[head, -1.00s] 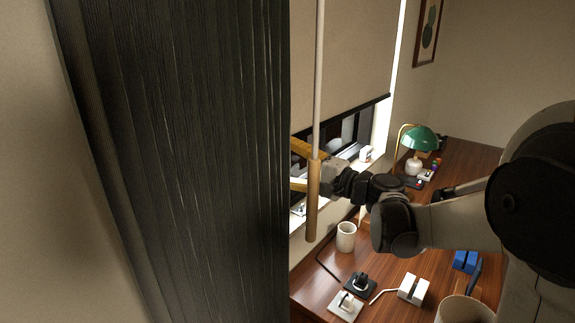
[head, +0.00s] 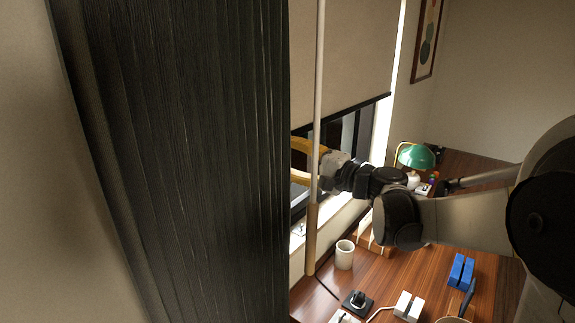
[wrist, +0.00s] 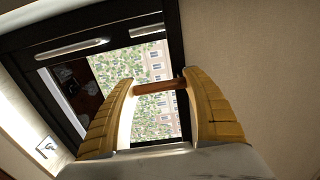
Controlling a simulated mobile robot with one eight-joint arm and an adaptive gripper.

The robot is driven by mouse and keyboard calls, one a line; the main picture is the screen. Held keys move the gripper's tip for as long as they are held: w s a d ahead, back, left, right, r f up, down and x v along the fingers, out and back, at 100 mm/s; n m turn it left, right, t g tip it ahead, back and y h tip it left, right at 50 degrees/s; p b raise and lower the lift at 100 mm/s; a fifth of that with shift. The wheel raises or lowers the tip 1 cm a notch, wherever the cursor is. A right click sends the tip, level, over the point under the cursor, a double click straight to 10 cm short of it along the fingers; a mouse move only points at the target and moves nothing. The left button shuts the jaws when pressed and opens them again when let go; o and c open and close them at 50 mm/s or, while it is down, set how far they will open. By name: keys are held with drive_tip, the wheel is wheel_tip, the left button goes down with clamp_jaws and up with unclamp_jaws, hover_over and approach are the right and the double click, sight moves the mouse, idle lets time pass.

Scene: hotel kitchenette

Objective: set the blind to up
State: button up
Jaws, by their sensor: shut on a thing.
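The beige roller blind (head: 345,55) hangs partway down the window in the head view, with a dark bar (head: 350,110) along its lower edge. My gripper (head: 294,162) is just below that bar, its yellow fingers pointing left and their tips hidden behind the dark curtain. In the wrist view, my gripper (wrist: 159,86) has its fingers apart, with a short brown bar (wrist: 158,86) held crosswise between the tips. How this bar joins the blind is not visible. The window (wrist: 150,65) shows trees and a building behind it.
The dark curtain (head: 190,150) covers the left. A wand (head: 318,100) with a wooden handle (head: 311,240) hangs in front of my gripper. Below are a desk (head: 400,265), a white mug (head: 344,254) and a green lamp (head: 416,157).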

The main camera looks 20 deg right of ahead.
wheel_tip(320, 180, up, 39)
drive_tip(key=p, duration=2.4)
drive_tip(key=shift+r, duration=0.2)
drive_tip(key=shift+w, duration=0.1)
drive_tip(key=o, duration=1.4)
drive_tip(key=shift+r, duration=0.1)
drive_tip(key=shift+o, duration=0.2)
drive_tip(key=v, duration=1.2)
